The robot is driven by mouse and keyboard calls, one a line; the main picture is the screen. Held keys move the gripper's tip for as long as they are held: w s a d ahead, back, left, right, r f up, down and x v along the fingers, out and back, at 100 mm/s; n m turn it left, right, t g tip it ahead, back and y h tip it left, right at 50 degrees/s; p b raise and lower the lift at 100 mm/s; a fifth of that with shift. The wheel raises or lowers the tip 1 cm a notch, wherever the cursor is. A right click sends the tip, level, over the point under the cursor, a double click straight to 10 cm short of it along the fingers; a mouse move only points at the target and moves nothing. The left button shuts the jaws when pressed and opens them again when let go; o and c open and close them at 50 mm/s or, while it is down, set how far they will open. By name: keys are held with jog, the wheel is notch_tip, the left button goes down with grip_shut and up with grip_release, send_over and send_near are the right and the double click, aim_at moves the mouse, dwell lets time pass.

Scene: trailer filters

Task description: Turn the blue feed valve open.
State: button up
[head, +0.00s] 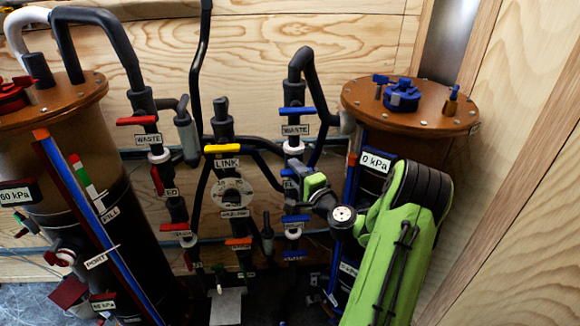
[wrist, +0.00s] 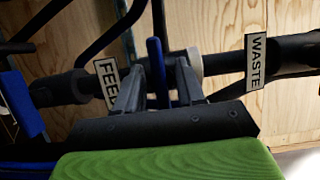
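The blue feed valve handle (wrist: 157,72) stands crosswise to its dark pipe in the wrist view, beside the white FEED label (wrist: 108,82). My gripper (wrist: 158,75) is open, with one dark finger on each side of the handle. Gaps show between the handle and both fingers. In the head view my gripper (head: 299,178) is at the right-hand pipe column, below the blue WASTE handle (head: 297,111).
Another blue handle (head: 295,218) is just below my gripper. The yellow LINK handle (head: 222,148) and hoses are to the left. A brown-topped tank (head: 415,105) stands at right, behind my arm. The WASTE label (wrist: 256,60) is right of my fingers.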

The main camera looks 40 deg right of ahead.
jog(key=shift+s, duration=0.15)
grip_shut()
jog(key=shift+n, duration=0.3)
jog(key=n+g, duration=0.1)
jog(key=n, duration=0.2)
jog(key=shift+r+g, duration=0.1)
jog(key=shift+g, duration=0.2)
jog(key=n+g+h+b, duration=0.1)
jog(key=n+g, duration=0.1)
jog(key=n, duration=0.2)
jog(key=shift+a, duration=0.1)
jog(key=n+g+h+b, duration=0.1)
jog(key=n+b, duration=0.1)
jog(key=n, duration=0.1)
jog(key=shift+g, duration=0.3)
jog(key=shift+n+g+h+b, duration=0.6)
jog(key=shift+n+h+b, duration=0.2)
jog(key=shift+n+b, duration=0.55)
